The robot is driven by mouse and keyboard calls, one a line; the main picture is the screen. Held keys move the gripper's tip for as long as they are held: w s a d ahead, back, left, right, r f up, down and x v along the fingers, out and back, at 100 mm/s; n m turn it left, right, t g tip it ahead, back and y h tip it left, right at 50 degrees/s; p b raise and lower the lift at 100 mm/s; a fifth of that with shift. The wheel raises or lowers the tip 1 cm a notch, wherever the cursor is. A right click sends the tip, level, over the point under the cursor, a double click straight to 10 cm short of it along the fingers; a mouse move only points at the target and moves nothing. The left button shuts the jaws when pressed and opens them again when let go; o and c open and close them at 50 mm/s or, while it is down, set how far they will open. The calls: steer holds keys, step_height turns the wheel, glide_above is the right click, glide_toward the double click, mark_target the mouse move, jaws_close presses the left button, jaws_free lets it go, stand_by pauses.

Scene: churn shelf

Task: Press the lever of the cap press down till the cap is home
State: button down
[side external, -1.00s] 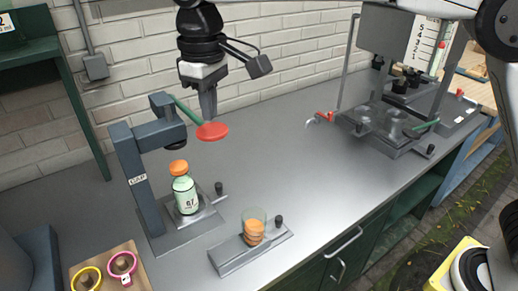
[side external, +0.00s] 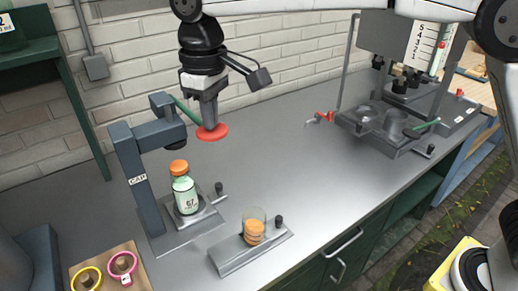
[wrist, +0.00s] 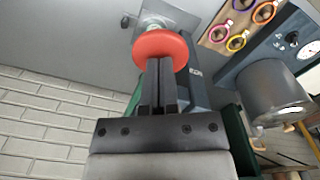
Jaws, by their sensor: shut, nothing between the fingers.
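The cap press (side external: 140,178) is a dark grey stand marked CAP, with a green lever (side external: 187,112) ending in a red round knob (side external: 212,132). A bottle (side external: 185,194) with green-white contents and an orange cap (side external: 178,167) stands upright under the press head (side external: 174,142), which is above the cap and apart from it. My gripper (side external: 211,122) is shut and empty, pointing down, its fingertips at the top of the red knob. In the wrist view, the fingers (wrist: 158,68) reach the red knob (wrist: 160,46); the bottle is mostly hidden there.
A cap holder (side external: 248,252) with a clear tube of orange caps (side external: 254,232) stands in front. A wooden board (side external: 110,272) with coloured rings lies at the front left. A filling machine (side external: 395,120) stands at the right. The bench between is clear.

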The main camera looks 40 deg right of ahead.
steer(key=shift+f, duration=0.3)
steer(key=shift+f, duration=0.75)
